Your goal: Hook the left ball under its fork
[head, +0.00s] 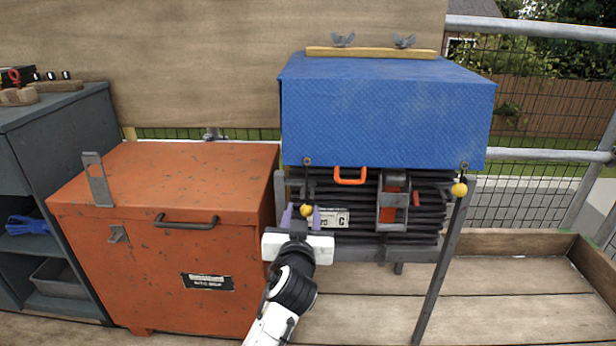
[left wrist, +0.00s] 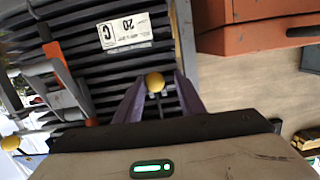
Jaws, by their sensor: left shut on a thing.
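The left ball (head: 306,211) is small and yellow, in front of the dark stack below the left front eyelet (head: 307,161) of the blue cover. In the left wrist view the ball (left wrist: 155,82) sits between purple fingertips. My left gripper (head: 302,215) is shut on it, reaching up from below. A small dark piece (left wrist: 158,103) shows between the fingers under the ball; I cannot tell whether it is the fork. The right ball (head: 459,190), also yellow, is at the cover's right front corner, by a slanting post. My right gripper is out of view.
The blue cover (head: 385,110) lies over the stack of dark slats (head: 350,195), which bears an orange handle (head: 350,177) and a grey bracket (head: 393,205). An orange chest (head: 160,270) stands close to the left. Bare planks (head: 520,295) lie at the right.

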